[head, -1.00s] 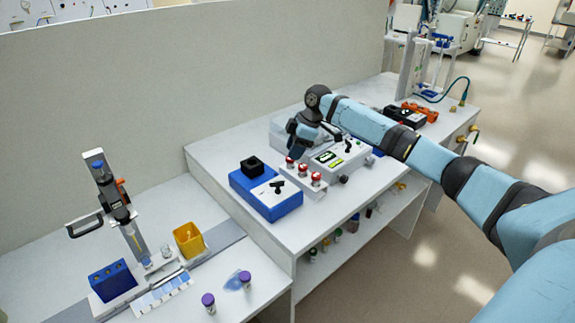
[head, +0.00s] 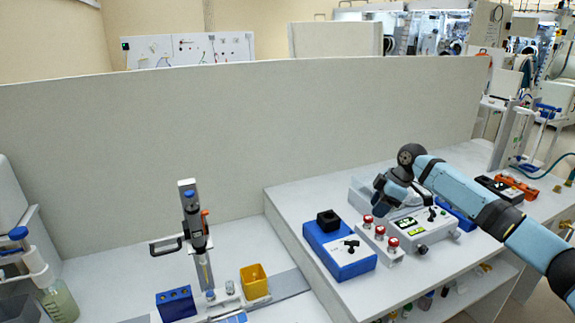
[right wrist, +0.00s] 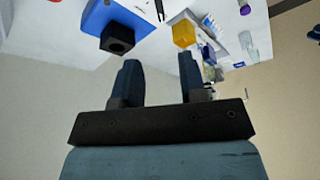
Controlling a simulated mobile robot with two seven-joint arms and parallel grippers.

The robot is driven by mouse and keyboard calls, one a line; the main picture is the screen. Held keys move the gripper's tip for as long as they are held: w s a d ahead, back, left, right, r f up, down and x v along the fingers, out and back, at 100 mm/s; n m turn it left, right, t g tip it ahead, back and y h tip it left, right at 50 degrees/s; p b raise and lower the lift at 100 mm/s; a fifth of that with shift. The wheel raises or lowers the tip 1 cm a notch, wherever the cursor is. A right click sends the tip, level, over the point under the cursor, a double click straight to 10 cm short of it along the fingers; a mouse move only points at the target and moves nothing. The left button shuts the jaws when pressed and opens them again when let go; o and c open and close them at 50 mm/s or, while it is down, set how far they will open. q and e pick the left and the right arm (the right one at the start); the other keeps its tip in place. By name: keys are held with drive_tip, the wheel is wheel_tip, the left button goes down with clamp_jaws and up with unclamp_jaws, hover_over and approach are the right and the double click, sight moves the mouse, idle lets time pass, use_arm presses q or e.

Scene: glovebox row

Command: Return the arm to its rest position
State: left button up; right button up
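My right arm enters the head view from the right. Its dark gripper (head: 383,200) hangs over the bench, above and behind a white rack of red-capped vials (head: 380,232) and beside a white device with green displays (head: 420,224). In the right wrist view, the two fingers of the right gripper (right wrist: 158,62) stand well apart with nothing between them. My left arm and gripper are not in view.
A blue box (head: 352,262) with a black block (head: 328,220) stands left of the vials. Further left are a pipette on a stand (head: 194,228), a yellow cup (head: 254,282) and a blue rack (head: 176,304). A grey partition (head: 200,130) runs behind the bench.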

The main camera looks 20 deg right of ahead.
drive_tip(key=s+a+f, duration=1.7)
drive_tip(key=a, duration=0.4)
drive_tip(key=s+a+f+m+h, duration=0.1)
drive_tip(key=s+a+m, duration=0.3)
drive_tip(key=s, duration=0.7)
drive_tip(key=s+d+r+m+t+h, duration=0.1)
drive_tip(key=s+r+m, duration=0.15)
drive_tip(key=s, duration=0.45)
drive_tip(key=s+d+r+m+h, duration=0.1)
drive_tip(key=s+d+m+h, duration=0.1)
drive_tip(key=s+m, duration=0.3)
drive_tip(key=w+a+f+n+t+y+p, duration=0.2)
drive_tip(key=w+a+f+t, duration=0.3)
drive_tip(key=f, duration=0.4)
drive_tip(key=shift+a+f+t+y+p, duration=0.4)
drive_tip(key=shift+a+t+y+p, duration=0.35)
drive_tip(key=shift+t, duration=0.55)
drive_tip(key=shift+a+n, duration=0.1)
drive_tip(key=shift+n, duration=0.15)
